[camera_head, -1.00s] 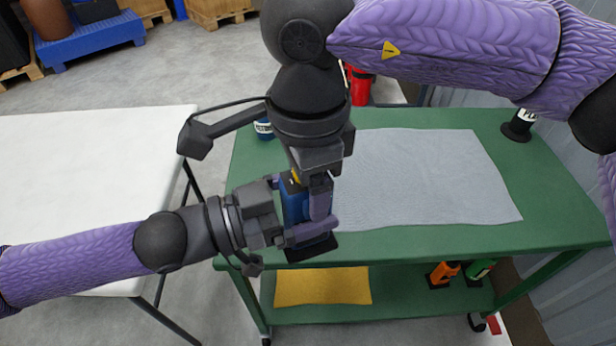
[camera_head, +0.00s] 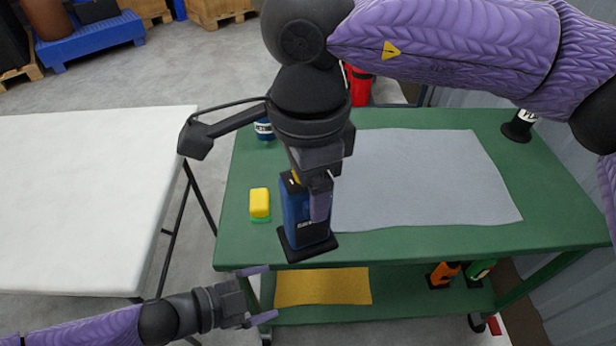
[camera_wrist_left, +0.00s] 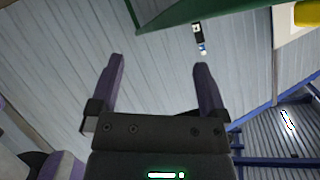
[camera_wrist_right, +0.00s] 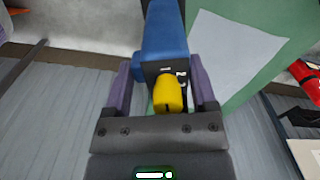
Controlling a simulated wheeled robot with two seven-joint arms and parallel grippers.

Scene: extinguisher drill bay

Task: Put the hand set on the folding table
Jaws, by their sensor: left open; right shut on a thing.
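The blue hand set (camera_head: 293,208) has a black lower end and a yellow top part. It is upright at the front left edge of the green cart. My right gripper (camera_head: 318,198) is shut on it from above; in the right wrist view the blue body (camera_wrist_right: 163,40) and yellow part (camera_wrist_right: 168,95) lie between the fingers. I cannot tell whether its base touches the cart. My left gripper (camera_head: 262,294) is open and empty, low in front of the cart's left corner. The white folding table (camera_head: 90,200) stands at the left, its visible top bare.
The green cart (camera_head: 430,242) carries a grey cloth (camera_head: 420,180), a yellow and green block (camera_head: 260,203), a blue can (camera_head: 264,130) and a black item (camera_head: 519,125). Its lower shelf holds a yellow cloth (camera_head: 322,287) and orange and green items. A gap separates cart and folding table.

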